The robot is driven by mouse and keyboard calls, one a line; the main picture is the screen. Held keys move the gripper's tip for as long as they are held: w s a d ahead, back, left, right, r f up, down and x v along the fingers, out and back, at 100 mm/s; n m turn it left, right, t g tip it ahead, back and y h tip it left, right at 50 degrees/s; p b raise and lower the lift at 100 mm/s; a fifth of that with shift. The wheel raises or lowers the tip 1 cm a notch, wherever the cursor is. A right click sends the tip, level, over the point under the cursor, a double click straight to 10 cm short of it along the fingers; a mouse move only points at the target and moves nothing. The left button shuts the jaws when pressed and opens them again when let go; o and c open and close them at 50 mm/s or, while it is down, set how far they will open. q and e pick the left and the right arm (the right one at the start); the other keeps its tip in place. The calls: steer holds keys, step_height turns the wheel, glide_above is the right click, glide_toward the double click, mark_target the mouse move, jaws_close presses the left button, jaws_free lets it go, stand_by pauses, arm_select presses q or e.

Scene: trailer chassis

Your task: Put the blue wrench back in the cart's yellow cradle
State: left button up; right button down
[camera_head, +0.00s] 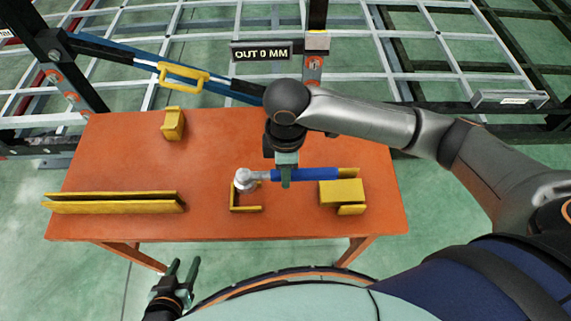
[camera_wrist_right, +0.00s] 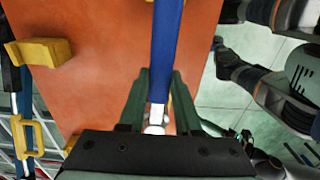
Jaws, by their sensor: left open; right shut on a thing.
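In the right wrist view the blue handle (camera_wrist_right: 166,55) runs between the fingers (camera_wrist_right: 160,95). In the head view the wrench overlaps a yellow cradle bracket (camera_head: 247,209) and a yellow block (camera_head: 342,195) on the orange cart (camera_head: 220,150); I cannot tell whether it touches them. My left gripper (camera_head: 183,270) is open and empty, in front of the cart.
A long yellow channel (camera_head: 115,203) lies on the cart's left, and another yellow block (camera_head: 173,124) stands at its back left. The trailer frame, a yellow handle (camera_head: 183,77) on a blue bar and an "OUT 0 MM" display (camera_head: 261,53) are behind. The cart top's centre left is clear.

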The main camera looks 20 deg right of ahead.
steer(key=shift+f+b, duration=1.05)
steer(key=shift+f, duration=2.25)
steer(key=shift+p, duration=1.2)
steer(key=shift+c, duration=0.2)
jaws_free()
steer(key=shift+r+p, duration=0.55)
steer(key=shift+r, duration=3.45)
steer(key=shift+s, duration=0.1)
